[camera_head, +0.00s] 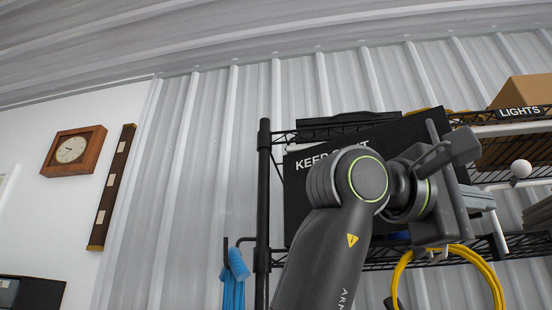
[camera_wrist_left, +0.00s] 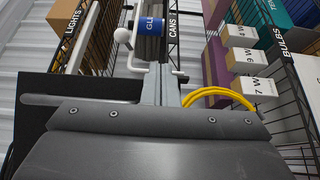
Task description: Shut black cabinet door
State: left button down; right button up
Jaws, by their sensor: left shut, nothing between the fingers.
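A black door panel (camera_head: 298,205) with white lettering, partly readable as "KEEP", stands at the rack in the head view. My left arm hides much of its middle and right side. A dark panel (camera_wrist_left: 62,95), apparently the same door, is at the left in the left wrist view. My left gripper (camera_head: 484,199) is in front of the panel's right side, pointing right; its fingers are shut and empty. In the left wrist view its closed fingers (camera_wrist_left: 162,85) extend toward the shelving. I cannot tell whether it touches the door. My right gripper is not in view.
A black wire rack (camera_head: 264,220) holds a cardboard box (camera_head: 525,90) above a "LIGHTS" label. A yellow cable loop (camera_head: 480,262) hangs below the gripper. A white ball (camera_head: 521,168) is to its right. A blue cloth (camera_head: 234,280) hangs left of the rack.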

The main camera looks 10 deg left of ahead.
aim_at(475, 218)
pick_arm(q)
jog(key=w, duration=0.1)
jog(key=w+d+p, duration=0.1)
jog(key=w, duration=0.1)
jog(key=shift+r, duration=0.1)
jog(key=shift+w+d, duration=0.3)
jog(key=shift+w, duration=0.2)
jog(key=shift+a, duration=0.1)
